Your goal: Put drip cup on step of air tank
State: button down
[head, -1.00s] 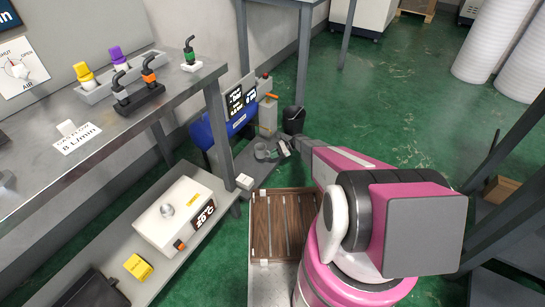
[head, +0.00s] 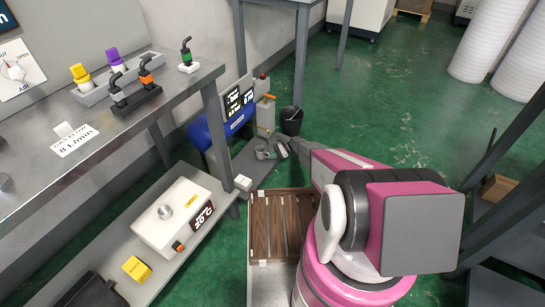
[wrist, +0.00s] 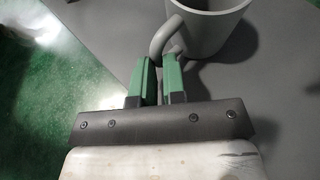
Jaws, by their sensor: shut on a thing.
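The grey drip cup (head: 262,153) is at the grey step (head: 246,167) in front of the blue air tank (head: 208,130) in the head view. In the wrist view the cup (wrist: 215,32) looks upright over the grey step surface (wrist: 285,95), with its handle towards me. My gripper (wrist: 160,68) has its green fingers shut on the handle. The gripper (head: 279,149) looks small in the head view, just right of the cup. The cup's base appears at the step surface, but I cannot tell whether it bears its full weight there.
A black bucket (head: 291,120) stands behind the step. A wooden slatted board (head: 283,226) lies nearer me. The workbench (head: 115,145) with valves and a low shelf with a white box (head: 175,213) are at the left.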

jog(key=shift+f, duration=0.15)
jog(key=c, duration=1.2)
grip_release()
jog(key=shift+r, duration=0.25)
jog(key=v, duration=1.2)
jog(key=s+r+n+t+h, duration=0.1)
jog(key=s+r+n+h, duration=0.3)
jog(key=s+r, duration=0.9)
jog(key=s+d+r+n+t+h, duration=0.1)
jog(key=s+r+n+h, duration=0.3)
jog(key=s+r, duration=0.9)
jog(key=s+d+r+n+t+h, duration=0.1)
jog(key=s+r+n+h, duration=0.3)
jog(key=s+r, duration=0.9)
jog(key=shift+s+d+r+n+h, duration=0.1)
jog(key=shift+s+r+n+h, duration=0.1)
jog(key=shift+r+n, duration=0.8)
jog(key=shift+s+r+n+h, duration=0.2)
jog(key=shift+r+n, duration=0.2)
jog(key=shift+r, duration=1.15)
